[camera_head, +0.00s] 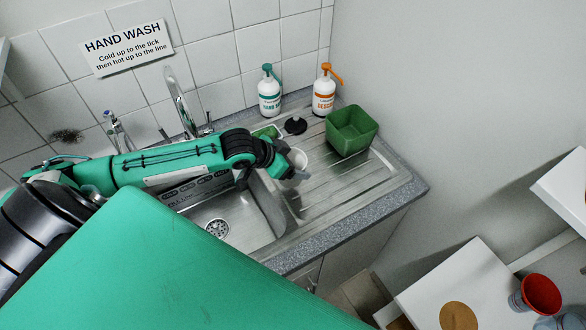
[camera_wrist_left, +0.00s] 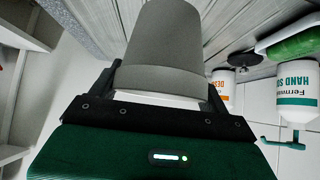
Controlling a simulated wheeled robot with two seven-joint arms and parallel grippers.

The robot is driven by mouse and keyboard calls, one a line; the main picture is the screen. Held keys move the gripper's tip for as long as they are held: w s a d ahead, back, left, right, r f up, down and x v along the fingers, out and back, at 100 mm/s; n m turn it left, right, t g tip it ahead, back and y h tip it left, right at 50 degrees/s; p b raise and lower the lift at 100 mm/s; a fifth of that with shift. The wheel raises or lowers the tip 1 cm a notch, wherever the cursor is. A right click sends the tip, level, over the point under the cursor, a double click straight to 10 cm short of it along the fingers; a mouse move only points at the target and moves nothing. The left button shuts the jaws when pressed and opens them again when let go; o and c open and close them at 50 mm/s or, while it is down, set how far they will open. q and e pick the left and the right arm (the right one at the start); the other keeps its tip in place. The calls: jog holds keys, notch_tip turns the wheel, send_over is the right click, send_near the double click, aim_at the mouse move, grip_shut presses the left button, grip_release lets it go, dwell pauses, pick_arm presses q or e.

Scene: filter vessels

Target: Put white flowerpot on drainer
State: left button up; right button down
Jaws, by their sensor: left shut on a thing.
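The white flowerpot (camera_head: 299,166) is in my left gripper (camera_head: 287,168), over the left part of the steel drainer (camera_head: 335,188), near the sink basin's right edge. The gripper hides part of it. In the left wrist view the flowerpot (camera_wrist_left: 165,40) looks grey in shade, with its wide rim towards the gripper palm. The left gripper's fingers (camera_wrist_left: 163,82) are on either side of it, shut on it. The ribbed drainer (camera_wrist_left: 225,28) shows behind the pot. I cannot tell whether the pot touches the drainer. My right gripper is not in view.
A green square tub (camera_head: 351,132) stands on the drainer's back right. A black plug (camera_head: 295,126) and a green item (camera_head: 268,132) lie behind the pot. Soap bottles (camera_head: 269,92) and (camera_head: 325,92) stand at the back. The drainer's front right is clear.

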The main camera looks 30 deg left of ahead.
pick_arm(q)
notch_tip(320, 180, down, 4)
jog(key=shift+f+p, duration=0.1)
jog(key=shift+p, duration=0.35)
jog(key=shift+f, duration=0.15)
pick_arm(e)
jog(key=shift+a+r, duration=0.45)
pick_arm(q)
jog(key=o, duration=1)
jog(key=shift+c, duration=0.2)
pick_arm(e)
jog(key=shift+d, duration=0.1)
pick_arm(q)
jog(key=shift+s+r, duration=0.1)
jog(key=shift+r, duration=0.2)
jog(key=p+v, duration=0.9)
jog(key=v, duration=0.2)
jog(key=shift+s+r+p, duration=0.15)
jog(key=shift+s+p, duration=0.1)
jog(key=shift+p, duration=0.15)
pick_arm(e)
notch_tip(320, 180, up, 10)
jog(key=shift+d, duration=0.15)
